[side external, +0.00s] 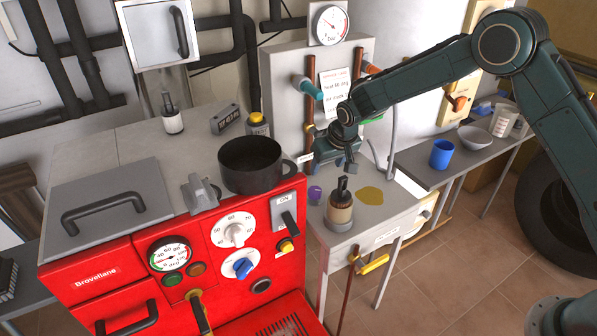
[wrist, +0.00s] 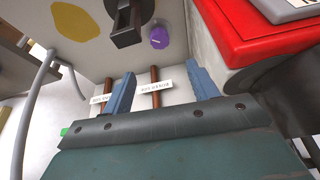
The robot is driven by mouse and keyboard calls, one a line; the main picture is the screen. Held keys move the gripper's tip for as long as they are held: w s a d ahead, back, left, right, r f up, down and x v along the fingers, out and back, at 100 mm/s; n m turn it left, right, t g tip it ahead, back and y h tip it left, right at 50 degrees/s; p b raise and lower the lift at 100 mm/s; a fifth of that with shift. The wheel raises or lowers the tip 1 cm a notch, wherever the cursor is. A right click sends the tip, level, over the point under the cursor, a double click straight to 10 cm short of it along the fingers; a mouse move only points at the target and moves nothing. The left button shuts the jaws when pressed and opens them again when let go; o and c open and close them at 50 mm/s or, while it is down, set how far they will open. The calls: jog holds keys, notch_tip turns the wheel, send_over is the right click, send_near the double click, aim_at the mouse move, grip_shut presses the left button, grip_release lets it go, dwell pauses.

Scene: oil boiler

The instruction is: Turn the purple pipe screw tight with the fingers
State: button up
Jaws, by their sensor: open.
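The purple pipe screw (side external: 314,194) lies loose on the pale work table (side external: 343,240), left of a jar, in the side view. In the wrist view the purple screw (wrist: 159,38) is beyond my fingertips, apart from them. My gripper (side external: 350,167) hangs above the back of the table, in front of the copper pipes (side external: 309,110). In the wrist view my gripper (wrist: 165,82) has its two blue fingers spread wide with nothing held between them. Copper pipe ends with white labels (wrist: 156,88) show behind and between the fingers.
A black pot (side external: 252,165) sits on the red boiler (side external: 130,260) at left.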

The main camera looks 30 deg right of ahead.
aim_at(315, 190)
jog(key=shift+f, duration=0.1)
jog(key=shift+x, duration=6.85)
jog(key=shift+d, duration=0.1)
jog(key=c, duration=1)
